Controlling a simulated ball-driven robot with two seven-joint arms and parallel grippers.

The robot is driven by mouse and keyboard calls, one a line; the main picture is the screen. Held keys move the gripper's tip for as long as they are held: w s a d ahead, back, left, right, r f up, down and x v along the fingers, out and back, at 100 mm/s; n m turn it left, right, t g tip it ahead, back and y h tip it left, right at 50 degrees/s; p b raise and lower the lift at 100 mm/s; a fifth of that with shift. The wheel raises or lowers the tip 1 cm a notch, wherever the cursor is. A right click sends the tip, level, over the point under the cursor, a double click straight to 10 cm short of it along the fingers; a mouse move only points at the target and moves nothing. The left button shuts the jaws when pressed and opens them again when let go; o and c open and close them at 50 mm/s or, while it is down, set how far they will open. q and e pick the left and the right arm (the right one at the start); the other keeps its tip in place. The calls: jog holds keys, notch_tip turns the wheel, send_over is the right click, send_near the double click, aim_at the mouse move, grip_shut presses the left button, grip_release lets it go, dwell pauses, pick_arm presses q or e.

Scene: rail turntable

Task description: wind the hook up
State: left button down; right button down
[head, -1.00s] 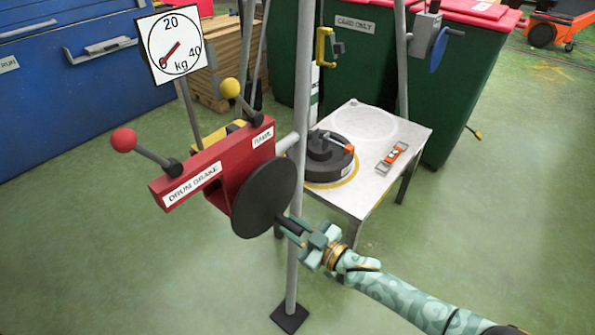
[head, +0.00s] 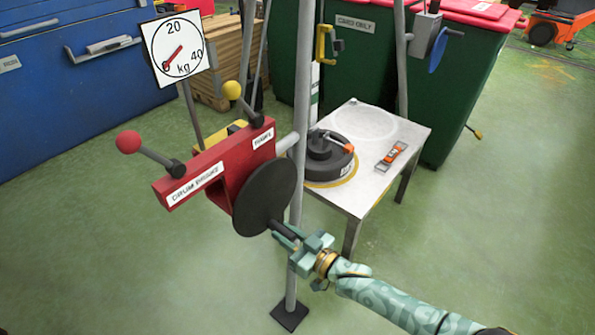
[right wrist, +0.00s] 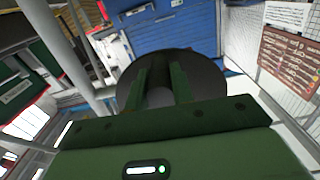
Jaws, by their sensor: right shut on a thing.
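The red winch box (head: 222,160) carries a dark crank disc (head: 262,198) with a short dark handle (head: 281,230) standing out from it. My right gripper (head: 290,238) is shut on this handle; in the right wrist view its two fingers (right wrist: 161,88) lie either side of it, with the disc (right wrist: 205,80) behind. The yellow hook (head: 321,43) hangs above and behind the white table, clear of the dark round weight (head: 327,160) with an orange handle. My left gripper is not in view.
A grey post (head: 299,110) stands close to the crank. Two levers, red-knobbed (head: 129,142) and yellow-knobbed (head: 232,90), rise from the winch. A dial (head: 176,48) has its needle near the low end. The white table (head: 372,185) holds an orange-and-grey tool (head: 391,156).

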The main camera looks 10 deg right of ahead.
jog(key=shift+s+a+m+p, duration=0.5)
jog(key=shift+s+a+m, duration=0.2)
jog(key=shift+m, duration=0.2)
jog(key=shift+s+a+r+m, duration=0.1)
jog(key=shift+s+a+m, duration=0.3)
jog(key=shift+m, duration=0.5)
jog(key=shift+w, duration=0.1)
jog(key=c, duration=1)
grip_release()
jog(key=shift+a+r, duration=0.1)
